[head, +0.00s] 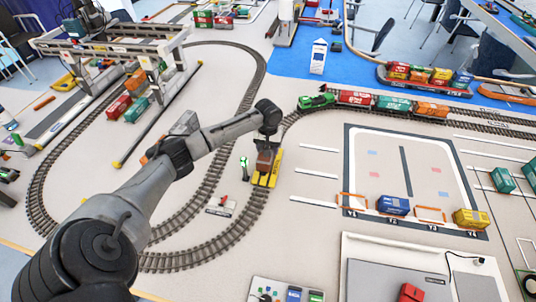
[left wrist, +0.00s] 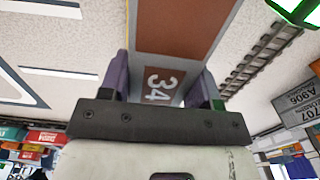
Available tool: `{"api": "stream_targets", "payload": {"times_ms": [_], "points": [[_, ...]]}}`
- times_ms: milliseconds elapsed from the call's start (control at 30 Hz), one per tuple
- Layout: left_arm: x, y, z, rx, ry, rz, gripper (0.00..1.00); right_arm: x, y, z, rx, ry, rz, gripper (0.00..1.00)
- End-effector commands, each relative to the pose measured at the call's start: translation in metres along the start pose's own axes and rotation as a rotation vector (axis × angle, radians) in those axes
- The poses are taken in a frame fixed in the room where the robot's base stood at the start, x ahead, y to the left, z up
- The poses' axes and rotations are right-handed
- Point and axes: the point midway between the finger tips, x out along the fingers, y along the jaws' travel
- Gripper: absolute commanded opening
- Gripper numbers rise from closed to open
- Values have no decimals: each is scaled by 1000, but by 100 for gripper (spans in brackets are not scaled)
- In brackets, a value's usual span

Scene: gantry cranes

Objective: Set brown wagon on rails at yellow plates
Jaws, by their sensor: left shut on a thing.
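The brown wagon (head: 264,161) is in the middle of the head view, upright beneath my left gripper (head: 267,142). The yellow plates (head: 274,172) flank the curved track (head: 242,210) right at the wagon. I cannot tell whether its wheels touch the rails. My right gripper is not in view.
A green locomotive (head: 316,101) with container wagons stands on the track to the upper right. A small green signal (head: 244,167) stands left of the plates. A gantry crane (head: 120,45) is at the upper left. Open floor lies right of the plates.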

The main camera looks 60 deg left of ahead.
Motion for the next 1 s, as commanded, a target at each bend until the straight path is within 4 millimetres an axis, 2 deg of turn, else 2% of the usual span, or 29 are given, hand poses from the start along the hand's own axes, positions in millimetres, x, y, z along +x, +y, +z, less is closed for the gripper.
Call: {"api": "stream_targets", "payload": {"times_ms": [233,667,700,933,1000], "points": [[33,0,1,1,-1,-1,27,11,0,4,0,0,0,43],[36,0,0,0,0,0,27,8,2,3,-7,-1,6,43],[36,0,0,0,1,-1,60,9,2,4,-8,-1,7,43],[37,0,1,1,0,-1,82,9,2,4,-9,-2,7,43],[37,0,1,0,0,-1,82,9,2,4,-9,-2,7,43]]}}
